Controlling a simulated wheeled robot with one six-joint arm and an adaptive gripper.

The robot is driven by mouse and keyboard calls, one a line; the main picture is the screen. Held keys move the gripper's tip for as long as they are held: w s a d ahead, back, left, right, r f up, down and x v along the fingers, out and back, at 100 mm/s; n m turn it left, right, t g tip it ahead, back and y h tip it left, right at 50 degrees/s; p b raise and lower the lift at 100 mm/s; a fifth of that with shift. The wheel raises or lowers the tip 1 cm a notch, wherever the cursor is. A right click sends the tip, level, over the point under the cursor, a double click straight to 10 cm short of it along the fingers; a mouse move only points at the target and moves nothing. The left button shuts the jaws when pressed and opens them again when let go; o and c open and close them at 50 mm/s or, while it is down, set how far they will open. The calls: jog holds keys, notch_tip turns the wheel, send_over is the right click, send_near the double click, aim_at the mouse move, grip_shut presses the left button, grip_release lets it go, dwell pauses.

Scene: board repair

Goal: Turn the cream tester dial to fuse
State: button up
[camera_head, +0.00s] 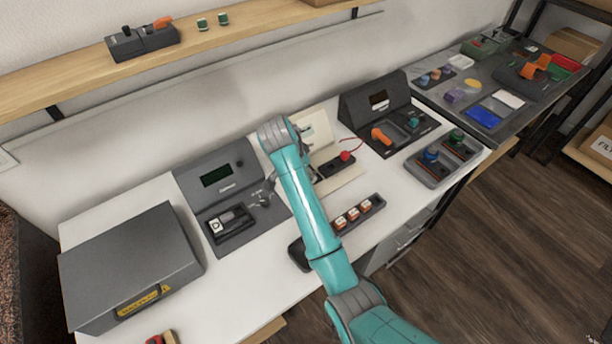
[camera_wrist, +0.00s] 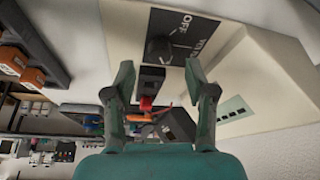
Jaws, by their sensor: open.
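The cream tester (camera_head: 318,128) stands at the back of the white bench, partly hidden behind my arm. In the wrist view its cream face (camera_wrist: 122,22) fills the upper middle. Its dark round dial (camera_wrist: 158,48) sits on a black panel, with "OFF" printed beside it and other lettering partly cut off. I cannot tell which mark the dial points to, and no fuse label is readable. My gripper (camera_wrist: 159,73) is open and empty. Its two fingertips show either side of the dial's line, apparently short of it and not touching.
A black block with a red plug (camera_head: 345,156) and wire lies beside the tester. A grey tester with a green screen (camera_head: 216,176) stands left, a dark console (camera_head: 378,100) right. A tray of orange-and-white parts (camera_head: 357,214) lies in front.

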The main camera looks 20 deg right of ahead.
jog(key=v, duration=0.3)
jog(key=shift+a+r, duration=0.1)
jog(key=shift+r, duration=0.2)
jog(key=shift+s, duration=0.1)
